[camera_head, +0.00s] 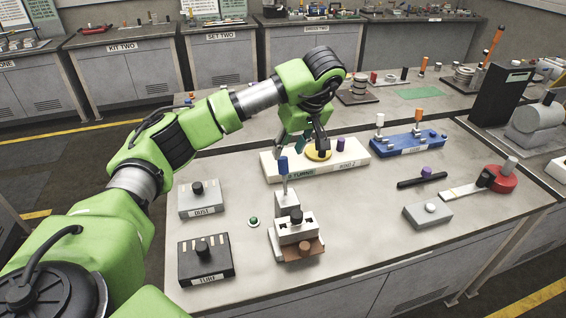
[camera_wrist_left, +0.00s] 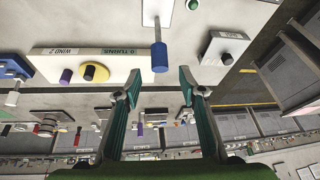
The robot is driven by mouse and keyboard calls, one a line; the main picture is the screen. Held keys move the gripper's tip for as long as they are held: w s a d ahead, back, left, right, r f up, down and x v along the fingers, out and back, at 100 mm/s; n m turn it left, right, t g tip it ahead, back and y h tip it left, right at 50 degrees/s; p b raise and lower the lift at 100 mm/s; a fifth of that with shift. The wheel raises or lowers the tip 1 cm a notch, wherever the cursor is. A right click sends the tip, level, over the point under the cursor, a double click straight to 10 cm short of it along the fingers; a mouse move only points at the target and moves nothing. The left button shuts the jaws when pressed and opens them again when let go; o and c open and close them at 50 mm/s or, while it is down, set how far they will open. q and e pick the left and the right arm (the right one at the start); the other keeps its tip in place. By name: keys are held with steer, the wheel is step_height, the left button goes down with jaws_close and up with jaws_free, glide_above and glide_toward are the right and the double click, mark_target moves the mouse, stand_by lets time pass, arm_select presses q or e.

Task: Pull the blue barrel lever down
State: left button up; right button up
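The blue barrel lever (camera_head: 283,166) stands upright on a thin grey rod, on a small white and grey fixture (camera_head: 287,207) on the table. In the left wrist view the blue barrel (camera_wrist_left: 159,57) shows near the top middle, at the end of its rod. My left gripper (camera_head: 292,143) is above and just behind the barrel. In the left wrist view the gripper (camera_wrist_left: 160,84) is open, with its two teal fingers apart and nothing between them. The barrel lies just beyond the fingertips, about midway between them, and no contact shows. My right gripper is not in view.
A white box (camera_head: 350,164) with a yellow knob stands behind the lever. A blue block (camera_head: 411,143) with upright pegs is to its right. A grey knob box (camera_head: 201,199) and a black one (camera_head: 206,261) stand left. A green button (camera_head: 253,222) lies near the fixture.

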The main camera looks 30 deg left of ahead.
mark_target(284, 158)
arm_select(q)
steer(key=p+x, duration=0.1)
steer(key=x, duration=0.5)
steer(key=shift+a+f+p, duration=0.1)
steer(key=shift+p, duration=0.2)
steer(key=shift+x, duration=0.8)
steer(key=shift+w, duration=0.1)
jaws_close()
